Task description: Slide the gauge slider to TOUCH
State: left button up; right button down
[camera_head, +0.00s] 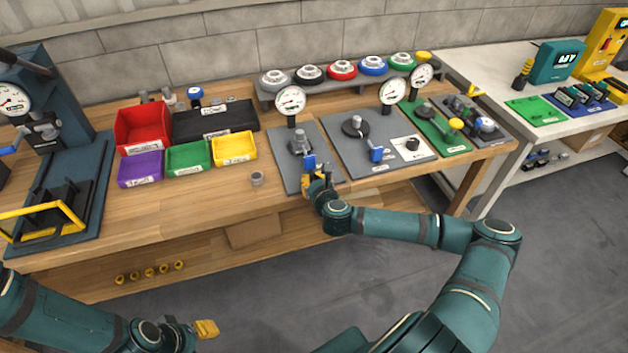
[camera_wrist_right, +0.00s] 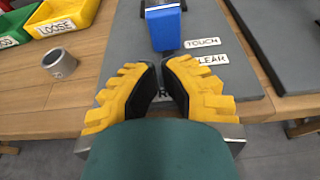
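The blue slider handle (camera_wrist_right: 166,28) stands on a grey plate, also seen in the head view (camera_head: 310,162), below a dial gauge (camera_head: 290,101). In the right wrist view it is beside the TOUCH label (camera_wrist_right: 202,43). A second label (camera_wrist_right: 211,60), reading "LEAR" with its start hidden, is nearer my gripper. My right gripper (camera_wrist_right: 159,66) has its fingertips almost together just on the near side of the handle; nothing shows between them. Whether they touch the handle is unclear. My left gripper (camera_head: 206,328) is low, away from the bench; its finger gap cannot be made out.
A second grey plate (camera_head: 350,135) with another blue handle (camera_head: 376,150) lies to the right. A loose grey ring (camera_head: 257,179) lies on the wood to the left. Red, purple, green and yellow bins (camera_head: 235,148) stand farther left. The bench front near the ring is clear.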

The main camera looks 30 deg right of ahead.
jog(key=p+v, duration=0.1)
jog(key=v, duration=0.9)
jog(key=s+a+f+n+g+y, duration=0.3)
jog(key=a+f+n+y, duration=0.15)
jog(key=a+n, duration=0.55)
jog(key=s+a+f+n+g+y, duration=0.25)
jog(key=a+n+y, duration=0.25)
jog(key=a+n, duration=0.5)
jog(key=s+f+n+g+h, duration=0.1)
jog(key=s+n+g, duration=0.6)
jog(key=n, duration=0.9)
jog(key=shift+s+a+f+n+h, duration=0.4)
jog(key=shift+s+h, duration=0.05)
jog(key=shift+h, duration=0.3)
jog(key=shift+w, duration=0.1)
